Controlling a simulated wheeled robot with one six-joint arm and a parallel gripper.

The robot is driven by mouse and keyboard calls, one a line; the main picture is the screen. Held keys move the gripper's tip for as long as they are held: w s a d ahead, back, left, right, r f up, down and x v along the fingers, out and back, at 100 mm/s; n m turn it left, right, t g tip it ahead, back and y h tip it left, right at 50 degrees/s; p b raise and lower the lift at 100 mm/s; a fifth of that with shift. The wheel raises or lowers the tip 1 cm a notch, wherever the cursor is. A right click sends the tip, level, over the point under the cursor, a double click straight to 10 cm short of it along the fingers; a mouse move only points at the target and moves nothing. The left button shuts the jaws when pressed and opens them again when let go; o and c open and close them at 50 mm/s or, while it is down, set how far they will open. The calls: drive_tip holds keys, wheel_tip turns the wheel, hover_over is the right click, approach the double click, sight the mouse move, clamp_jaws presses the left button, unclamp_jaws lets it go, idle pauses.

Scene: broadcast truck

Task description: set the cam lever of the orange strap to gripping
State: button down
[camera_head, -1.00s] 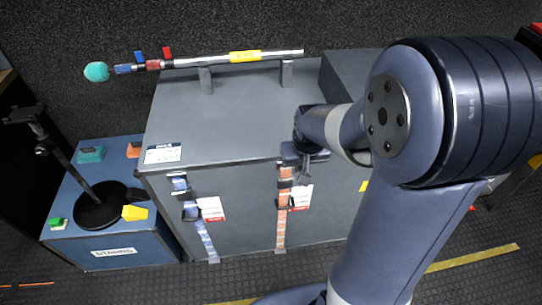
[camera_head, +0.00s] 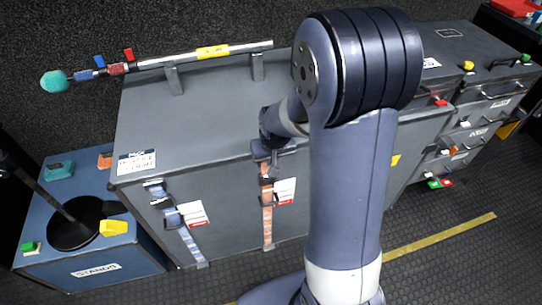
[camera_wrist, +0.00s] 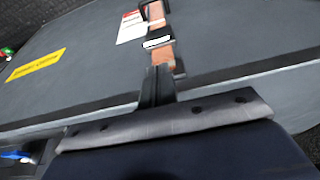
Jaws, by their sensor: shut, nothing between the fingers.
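The orange strap (camera_head: 267,225) runs down the front of the large grey case (camera_head: 225,215). Its dark buckle (camera_head: 268,199) is partway down the strap, with a white and red tag (camera_head: 284,190) beside it. The wrist view also shows the orange strap (camera_wrist: 163,54) and the dark buckle (camera_wrist: 157,42); I cannot make out the lever's position. My gripper (camera_head: 266,170) is at the case's top front edge, by the strap's upper end. In the wrist view my gripper (camera_wrist: 157,75) is shut and empty, its fingers pointing toward the buckle. Whether it touches the strap is unclear.
A blue strap (camera_head: 186,238) with its own tag is left on the same case. A pole (camera_head: 240,48) lies on supports on the case top. A blue case (camera_head: 95,250) with a stand is at left. Grey drawers (camera_head: 475,100) stand right. Floor in front is clear.

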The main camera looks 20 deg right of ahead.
drive_tip(key=shift+x, duration=2.75)
drive_tip(key=shift+b, duration=0.4)
drive_tip(key=shift+f, duration=0.15)
